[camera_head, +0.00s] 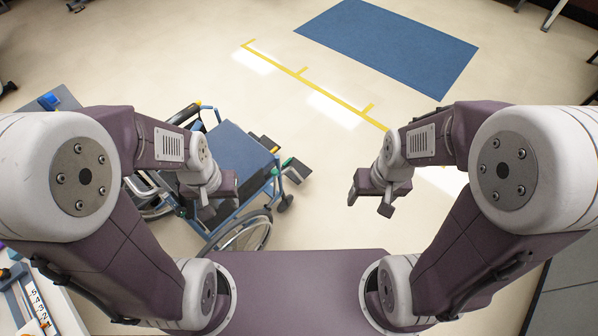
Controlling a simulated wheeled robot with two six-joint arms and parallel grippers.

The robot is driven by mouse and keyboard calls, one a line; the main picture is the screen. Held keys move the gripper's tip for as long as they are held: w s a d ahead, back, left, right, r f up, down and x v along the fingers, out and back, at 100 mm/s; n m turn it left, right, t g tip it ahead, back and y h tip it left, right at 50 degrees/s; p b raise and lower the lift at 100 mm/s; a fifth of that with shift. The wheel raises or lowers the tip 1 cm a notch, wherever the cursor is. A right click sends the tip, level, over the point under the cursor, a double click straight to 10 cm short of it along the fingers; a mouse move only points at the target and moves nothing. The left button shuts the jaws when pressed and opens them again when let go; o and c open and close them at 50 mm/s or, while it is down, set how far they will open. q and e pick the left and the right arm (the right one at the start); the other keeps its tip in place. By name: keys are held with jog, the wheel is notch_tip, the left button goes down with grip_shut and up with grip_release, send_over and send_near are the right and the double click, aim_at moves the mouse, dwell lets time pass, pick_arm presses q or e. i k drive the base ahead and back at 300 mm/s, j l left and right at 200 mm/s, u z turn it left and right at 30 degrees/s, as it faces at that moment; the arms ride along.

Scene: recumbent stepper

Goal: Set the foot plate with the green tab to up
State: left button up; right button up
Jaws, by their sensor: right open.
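A blue wheelchair (243,150) stands left of centre in the head view, its front toward the right. A small green tab (287,162) shows at its front right, on the nearer foot plate (297,171). That plate looks dark and small, and I cannot tell its tilt surely. A second foot plate (266,143) with a yellowish mark lies farther back. My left gripper (220,207) is open and empty over the chair's near side, left of the green tab. My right gripper (369,204) is open and empty over bare floor, right of the green tab.
The wheelchair's large near wheel (246,234) stands below my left gripper in the picture. A blue mat (388,43) and yellow floor tape (303,73) lie beyond. The floor between the chair and my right gripper is clear. A table with a numbered strip (37,303) stands at lower left.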

aim_at(303, 170)
jog(key=i+l+u, duration=0.55)
jog(key=u, duration=0.2)
jog(key=i+l+u, duration=0.2)
jog(key=l+u, duration=0.15)
jog(key=i+l+u, duration=0.15)
jog(key=l+u, duration=0.6)
jog(key=l, duration=0.2)
jog(key=l+u, duration=0.75)
jog(key=l, duration=0.25)
